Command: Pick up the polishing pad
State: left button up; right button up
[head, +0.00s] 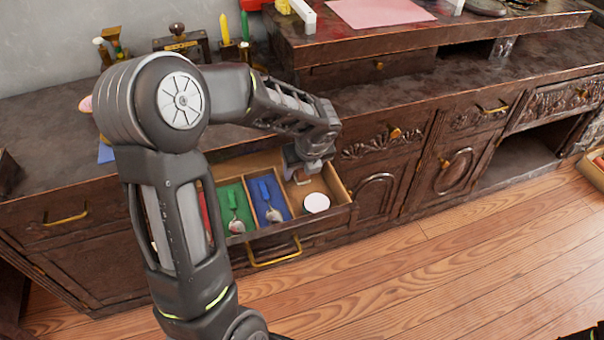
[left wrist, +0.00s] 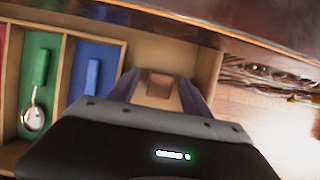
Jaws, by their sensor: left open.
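A pale round disc (head: 316,203), which looks like the polishing pad, lies flat in the bare wooden right compartment of the open drawer (head: 262,240). My left gripper (head: 302,178) is over the back part of that same compartment, behind the disc and apart from it. The disc does not show in the left wrist view, where the gripper body covers the near part of the drawer.
The drawer's green compartment (head: 224,196) and blue compartment (head: 281,188) each hold a small handled tool. The drawer's walls and the cabinet front stand close around my left gripper. A pink sheet (head: 380,11) lies on the raised shelf.

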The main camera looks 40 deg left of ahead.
pick_arm(q)
jog(key=shift+c, duration=0.4)
grip_shut()
